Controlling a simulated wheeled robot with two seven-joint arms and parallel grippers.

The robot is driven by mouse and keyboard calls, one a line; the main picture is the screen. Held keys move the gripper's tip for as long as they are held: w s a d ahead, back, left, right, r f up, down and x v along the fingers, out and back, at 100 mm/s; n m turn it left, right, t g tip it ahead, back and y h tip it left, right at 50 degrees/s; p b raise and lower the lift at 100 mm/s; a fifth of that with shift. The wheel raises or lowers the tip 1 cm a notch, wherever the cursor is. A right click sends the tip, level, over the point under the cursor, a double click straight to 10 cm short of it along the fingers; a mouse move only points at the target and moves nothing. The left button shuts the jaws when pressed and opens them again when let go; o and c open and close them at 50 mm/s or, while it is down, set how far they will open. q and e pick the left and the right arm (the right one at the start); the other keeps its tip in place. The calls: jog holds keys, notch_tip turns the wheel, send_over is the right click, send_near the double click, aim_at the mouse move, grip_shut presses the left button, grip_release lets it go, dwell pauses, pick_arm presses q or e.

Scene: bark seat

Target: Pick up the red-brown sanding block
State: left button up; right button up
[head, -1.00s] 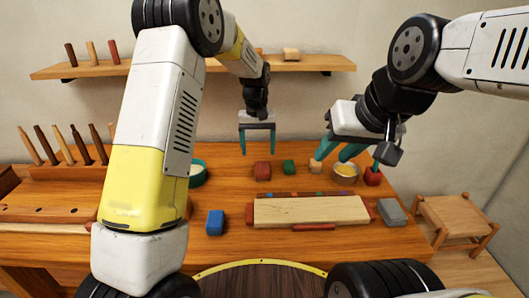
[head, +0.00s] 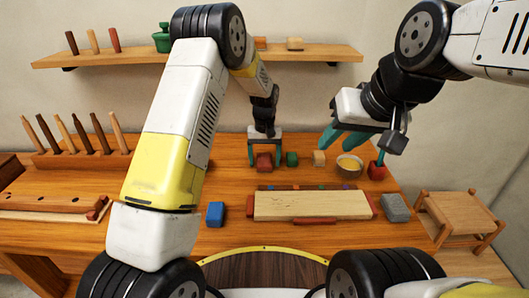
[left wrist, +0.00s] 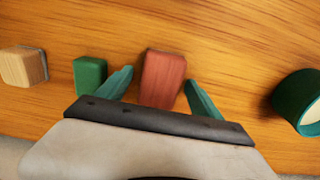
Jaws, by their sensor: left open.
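The red-brown sanding block (head: 264,163) lies on the workbench (head: 300,240) towards the back. In the left wrist view the block (left wrist: 162,78) sits between the two teal fingers of my left gripper (left wrist: 158,92). The fingers are apart, with a gap on each side of the block. In the head view my left gripper (head: 264,150) comes down over the block from above. My right gripper (head: 342,142) is above the back right of the bench, fingers apart, with nothing seen between them.
A green block (left wrist: 90,76) stands close beside the left gripper's finger, with a tan block (left wrist: 22,66) further along. A yellow-filled bowl (head: 349,166) and a wooden board (head: 312,205) are on the bench.

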aim_at(264, 159)
pick_arm(q)
jog(key=c, duration=1.5)
jog(key=shift+r, duration=0.1)
jog(key=shift+r, duration=0.35)
jog(key=r, duration=0.3)
jog(key=shift+s, duration=0.3)
jog(key=s+a, duration=0.1)
jog(key=s, duration=0.4)
jog(key=s+a, duration=0.1)
jog(key=s, duration=0.4)
jog(key=s+a+r, duration=0.1)
jog(key=s+a, duration=0.1)
jog(key=s, duration=0.3)
jog(key=shift+r, duration=0.1)
